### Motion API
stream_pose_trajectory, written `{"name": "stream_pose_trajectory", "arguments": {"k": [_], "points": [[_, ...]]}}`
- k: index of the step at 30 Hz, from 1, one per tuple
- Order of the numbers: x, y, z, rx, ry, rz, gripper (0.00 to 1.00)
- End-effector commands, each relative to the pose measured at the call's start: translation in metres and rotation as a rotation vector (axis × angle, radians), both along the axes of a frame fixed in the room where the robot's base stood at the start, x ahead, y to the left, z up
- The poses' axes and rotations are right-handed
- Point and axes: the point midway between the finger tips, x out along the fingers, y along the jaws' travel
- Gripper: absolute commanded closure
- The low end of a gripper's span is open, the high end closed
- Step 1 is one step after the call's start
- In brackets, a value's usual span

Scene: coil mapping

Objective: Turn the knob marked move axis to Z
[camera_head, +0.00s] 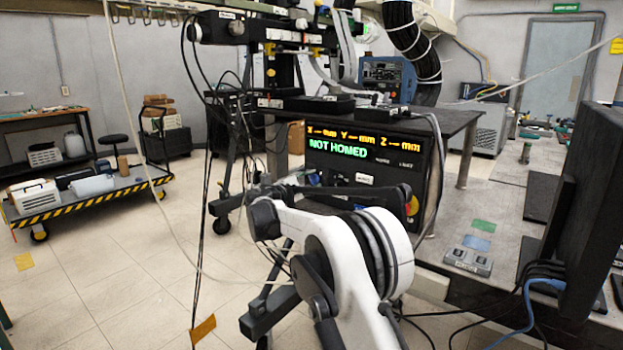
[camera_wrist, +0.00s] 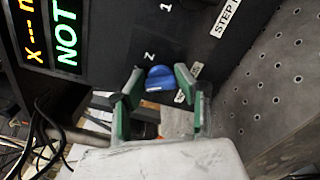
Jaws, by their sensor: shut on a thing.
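The blue knob (camera_wrist: 160,77) sits on the black control panel (camera_wrist: 115,40) in the wrist view. My gripper (camera_wrist: 159,72) has its green-padded fingers on either side of the knob and is shut on it. A white "Z" mark (camera_wrist: 150,56) is on the panel just above the knob. A white label beside the knob is partly hidden by the right finger, so I cannot read it in full.
The panel's display (camera_head: 350,148) reads "NOT HOMED" under X, Y and Z. A "STEP" label (camera_wrist: 227,17) and a "1" mark are above the knob in the wrist view. A perforated grey surface (camera_wrist: 275,90) lies at right. Cables hang at lower left.

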Motion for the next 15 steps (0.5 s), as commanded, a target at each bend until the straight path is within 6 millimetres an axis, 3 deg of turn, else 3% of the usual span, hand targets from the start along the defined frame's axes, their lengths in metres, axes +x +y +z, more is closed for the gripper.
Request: {"name": "stream_pose_trajectory", "arguments": {"k": [15], "points": [[-0.0004, -0.0004, -0.0013, 0.411, -0.271, 0.001, 0.96]]}}
